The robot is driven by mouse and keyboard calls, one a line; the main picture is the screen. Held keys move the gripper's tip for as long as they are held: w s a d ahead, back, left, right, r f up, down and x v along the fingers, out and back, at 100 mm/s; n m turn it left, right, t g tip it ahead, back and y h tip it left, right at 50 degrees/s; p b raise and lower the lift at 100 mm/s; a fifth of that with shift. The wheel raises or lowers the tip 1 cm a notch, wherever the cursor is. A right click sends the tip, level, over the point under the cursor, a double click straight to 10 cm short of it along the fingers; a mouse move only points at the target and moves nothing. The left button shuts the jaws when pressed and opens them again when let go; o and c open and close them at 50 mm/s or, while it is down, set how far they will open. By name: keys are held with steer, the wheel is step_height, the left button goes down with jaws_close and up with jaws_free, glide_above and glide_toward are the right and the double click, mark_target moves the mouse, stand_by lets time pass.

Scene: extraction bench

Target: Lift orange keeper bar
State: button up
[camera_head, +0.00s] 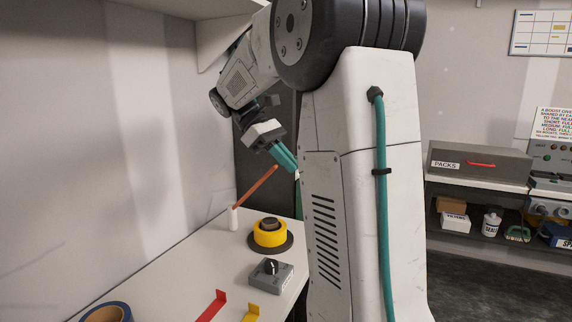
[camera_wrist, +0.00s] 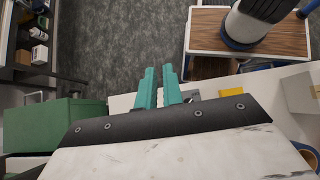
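The orange bar (camera_head: 255,187) slopes up to the right from a short white post (camera_head: 233,218) on the bench, in the head view. Its upper end is close to my gripper's (camera_head: 283,156) teal fingers; I cannot tell whether they touch. My gripper is above the bench, tilted down to the right. In the wrist view, my gripper (camera_wrist: 160,88) has its two teal fingers parallel, with a narrow empty gap between them. The orange bar cannot be made out there.
A yellow-and-black round piece (camera_head: 268,233), a grey knob box (camera_head: 270,276), a red strip (camera_head: 212,304), a yellow strip (camera_head: 250,313) and a blue roll (camera_head: 107,313) lie on the bench (camera_head: 178,270). A wall stands at left. The wrist view shows a green box (camera_wrist: 55,125).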

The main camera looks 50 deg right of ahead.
steer(key=a, duration=0.1)
steer(key=a+n+h, duration=0.1)
steer(key=a, duration=0.1)
steer(key=shift+w+f, duration=0.35)
steer(key=shift+w, duration=0.05)
jaws_close()
steer(key=w+f+n+t+h, duration=0.35)
steer(key=n+t+h, duration=0.2)
steer(key=n, duration=0.65)
steer(key=w+f+n+t+h, duration=0.35)
steer(key=n+h, duration=0.25)
steer(key=n, duration=0.5)
steer(key=w+d, duration=0.2)
steer(key=d, duration=0.7)
steer(key=shift+w+n, duration=0.3)
